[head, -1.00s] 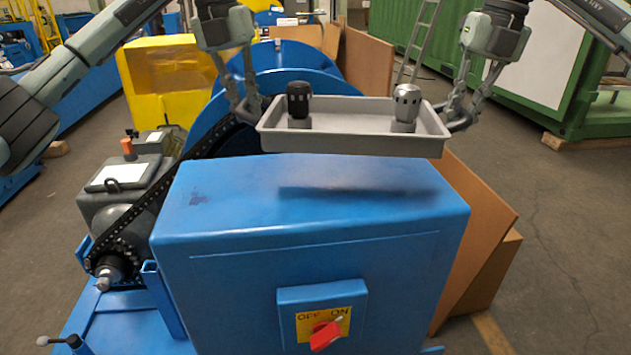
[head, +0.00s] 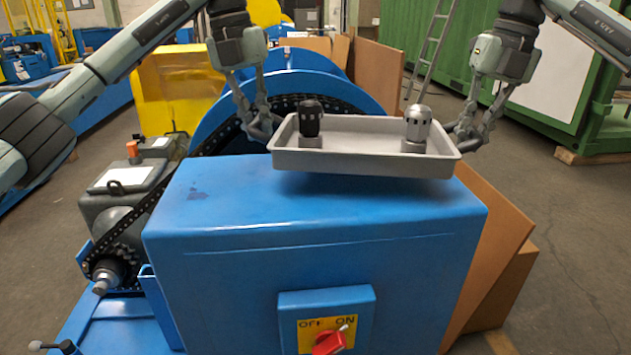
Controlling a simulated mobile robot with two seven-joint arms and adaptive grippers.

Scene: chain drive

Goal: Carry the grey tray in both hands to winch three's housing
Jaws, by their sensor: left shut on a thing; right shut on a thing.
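The grey tray (head: 365,162) is held between my two grippers just above the blue housing (head: 310,215), near its far edge. A dark shadow lies close under it; I cannot tell if any part touches. A black fitting (head: 311,120) stands upright at the tray's left, and a silver fitting (head: 417,124) stands upright at its right. My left gripper (head: 268,128) is shut on the tray's left end. My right gripper (head: 462,135) is shut on its right end.
A red switch (head: 329,343) with an OFF/ON plate is on the housing's front. A chain (head: 165,195) and a grey motor (head: 125,190) are at the left, a blue drum (head: 290,85) behind. Brown boards (head: 490,235) lean at the right. The housing's top is otherwise clear.

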